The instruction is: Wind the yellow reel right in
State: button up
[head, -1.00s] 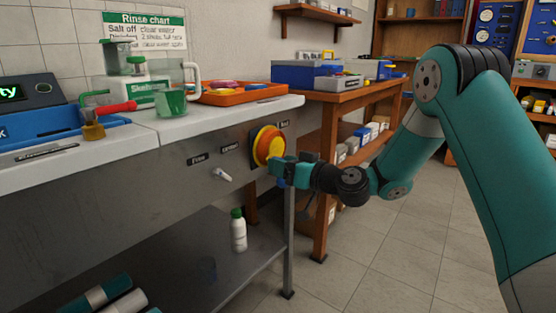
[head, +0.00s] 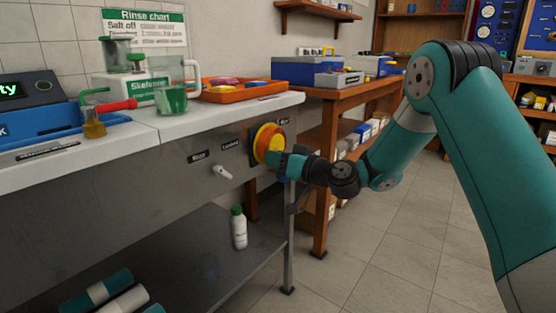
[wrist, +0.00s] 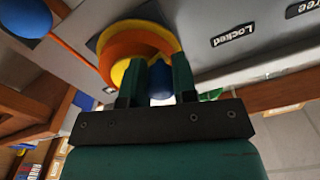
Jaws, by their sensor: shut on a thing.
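The yellow reel (head: 268,139), with an orange rim, is mounted on the grey front panel of the bench, near its right end. It also shows in the wrist view (wrist: 128,62). My gripper (head: 276,160) is at the reel's lower right in the head view. In the wrist view my gripper (wrist: 162,72) has its two green fingers on either side of a blue handle (wrist: 160,82) in front of the reel, and is shut on it. The fingers hide part of the handle and reel. How the handle joins the reel is hidden.
A white lever (head: 222,172) sticks out of the panel left of the reel, below two labels; "Locked" (wrist: 233,34) reads in the wrist view. A white bottle (head: 239,230) stands on the lower shelf. A wooden table (head: 345,97) stands behind right. Floor at right is clear.

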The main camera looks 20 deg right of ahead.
jog(key=m, duration=0.1)
jog(key=r+m+p, duration=0.1)
jog(key=m, duration=0.1)
jog(key=shift+s+a+r+m, duration=0.1)
jog(key=shift+r+m, duration=0.05)
jog(key=shift+m, duration=0.15)
jog(key=o, duration=0.9)
jog(key=b+v, duration=0.8)
jog(key=v, duration=0.9)
jog(key=shift+s, duration=0.15)
